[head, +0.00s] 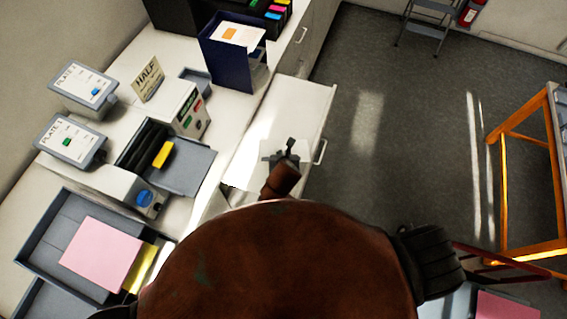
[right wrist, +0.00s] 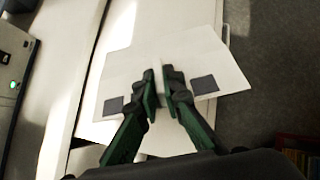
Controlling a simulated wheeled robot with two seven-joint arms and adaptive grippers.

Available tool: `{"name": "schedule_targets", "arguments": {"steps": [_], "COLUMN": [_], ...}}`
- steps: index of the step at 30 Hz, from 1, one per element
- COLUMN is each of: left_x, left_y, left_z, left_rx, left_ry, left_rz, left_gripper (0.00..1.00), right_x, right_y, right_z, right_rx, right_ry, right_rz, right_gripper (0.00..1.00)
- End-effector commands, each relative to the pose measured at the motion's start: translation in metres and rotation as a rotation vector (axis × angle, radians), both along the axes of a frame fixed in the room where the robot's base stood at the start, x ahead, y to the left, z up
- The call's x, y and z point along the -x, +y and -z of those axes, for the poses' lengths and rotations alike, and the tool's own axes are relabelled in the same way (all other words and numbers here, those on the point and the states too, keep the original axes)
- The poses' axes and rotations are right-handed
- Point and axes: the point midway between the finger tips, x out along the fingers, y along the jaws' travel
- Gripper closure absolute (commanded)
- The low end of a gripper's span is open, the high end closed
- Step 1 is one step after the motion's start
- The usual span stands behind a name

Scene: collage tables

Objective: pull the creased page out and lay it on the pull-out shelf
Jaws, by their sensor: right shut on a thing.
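The creased page (right wrist: 190,50) is a pale sheet with a dark square near each lower corner in the right wrist view. My right gripper (right wrist: 160,82) is shut on it, with the green fingertips close together at its middle. In the head view, the right gripper (head: 290,148) and a pale piece of the page (head: 268,147) are over the white pull-out shelf (head: 303,95). The shelf (right wrist: 118,32) also shows beneath the page in the right wrist view. I cannot tell whether the page touches it. My left gripper is not in view.
On the counter at the left stand a machine with a dark slot and yellow tab (head: 163,154), a grey tray (head: 45,235) with a pink sheet (head: 102,253), and a blue holder (head: 225,55). Open floor (head: 410,120) lies right of the shelf. An orange-framed table (head: 556,160) stands beyond.

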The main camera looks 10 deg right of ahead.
Motion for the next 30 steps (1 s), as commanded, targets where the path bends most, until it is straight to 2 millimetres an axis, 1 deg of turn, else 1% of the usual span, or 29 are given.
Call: {"name": "schedule_targets", "arguments": {"steps": [9, 14, 18, 24, 30], "left_x": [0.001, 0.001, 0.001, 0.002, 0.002], "left_y": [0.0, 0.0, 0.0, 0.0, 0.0], "left_z": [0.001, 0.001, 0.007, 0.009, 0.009], "left_rx": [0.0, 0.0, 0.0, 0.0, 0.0], "left_ry": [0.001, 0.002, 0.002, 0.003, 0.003], "left_rz": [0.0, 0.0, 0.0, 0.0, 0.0], "left_gripper": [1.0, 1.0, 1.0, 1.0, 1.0], "right_x": [0.002, 0.001, 0.0, 0.0, 0.0], "right_y": [0.0, 0.0, 0.0, 0.0, 0.0], "right_z": [0.044, 0.065, 0.081, 0.091, 0.092], "right_rx": [0.001, 0.0, 0.002, 0.0, 0.0], "right_ry": [0.003, 0.003, 0.0, -0.001, -0.001], "right_rz": [0.001, -0.001, -0.001, 0.0, 0.0], "right_gripper": [1.0, 1.0, 1.0, 1.0, 1.0]}}
